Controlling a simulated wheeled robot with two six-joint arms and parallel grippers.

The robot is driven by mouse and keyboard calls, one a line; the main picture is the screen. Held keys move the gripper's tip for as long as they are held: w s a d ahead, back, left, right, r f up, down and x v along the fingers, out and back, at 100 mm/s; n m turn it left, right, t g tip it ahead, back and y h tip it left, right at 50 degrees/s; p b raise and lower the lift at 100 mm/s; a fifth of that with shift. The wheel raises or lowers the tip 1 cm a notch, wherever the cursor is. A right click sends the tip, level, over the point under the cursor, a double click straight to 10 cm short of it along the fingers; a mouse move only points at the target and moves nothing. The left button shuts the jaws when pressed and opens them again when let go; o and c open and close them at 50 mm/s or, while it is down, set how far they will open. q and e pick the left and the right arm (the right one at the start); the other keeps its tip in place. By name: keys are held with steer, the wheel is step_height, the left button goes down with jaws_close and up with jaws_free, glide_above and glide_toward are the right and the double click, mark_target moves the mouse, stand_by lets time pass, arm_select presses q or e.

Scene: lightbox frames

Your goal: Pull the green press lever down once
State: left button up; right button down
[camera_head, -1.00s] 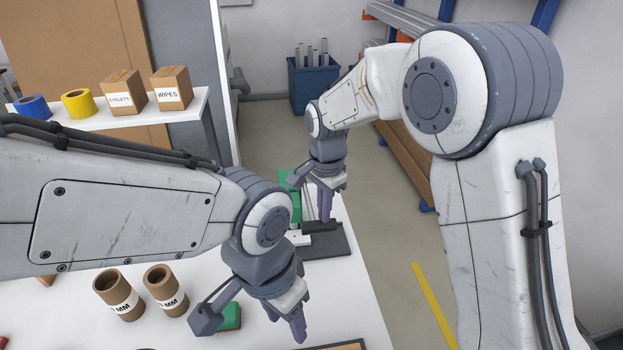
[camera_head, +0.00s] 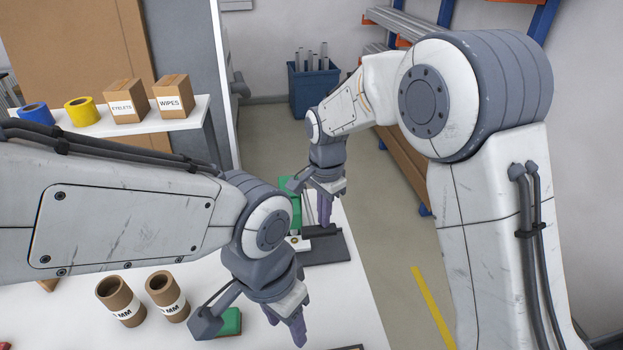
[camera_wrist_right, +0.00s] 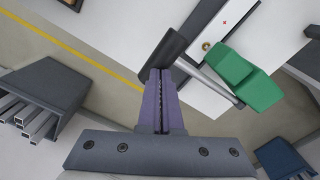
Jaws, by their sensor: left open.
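The green press (camera_head: 296,208) stands on a dark base (camera_head: 333,250) near the far end of the white bench, partly hidden by my arms. In the right wrist view its green body (camera_wrist_right: 250,82) has a grey lever rod (camera_wrist_right: 205,77) ending in a black grip (camera_wrist_right: 163,57). My right gripper (camera_head: 325,222) is over the press. In the wrist view its purple fingers (camera_wrist_right: 160,75) are together, with tips at the black grip; contact is unclear. My left gripper (camera_head: 298,340) is open and empty over the near bench, beside a green object (camera_head: 231,322).
Two brown cardboard tubes (camera_head: 168,296) stand on the bench. A shelf (camera_head: 150,125) at left holds tape rolls (camera_head: 82,111) and boxes (camera_head: 173,96). A blue bin (camera_head: 313,88) with metal tubes is on the floor behind. Open floor lies right of the bench.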

arm_select(q)
step_height(320, 180, up, 14)
steer(key=p, duration=1.3)
steer(key=shift+f, duration=0.15)
arm_select(e)
step_height(320, 180, up, 14)
steer(key=w, duration=0.2)
steer(key=shift+w+a+r, duration=0.2)
steer(key=shift+w+a, duration=0.05)
arm_select(q)
step_height(320, 180, down, 12)
steer(key=b, duration=1.2)
arm_select(e)
steer(key=s+d+f+n, duration=0.1)
steer(key=s+f+n, duration=0.1)
steer(key=s+n, duration=0.3)
steer(key=s+d+f+n, duration=0.2)
steer(key=s+n, duration=0.4)
steer(key=s, duration=0.8)
steer(key=s+d+f+n+y, duration=0.1)
steer(key=s+f+n, duration=0.2)
steer(key=s+n, duration=0.3)
steer(key=s, duration=0.4)
steer(key=shift+d+f, duration=0.3)
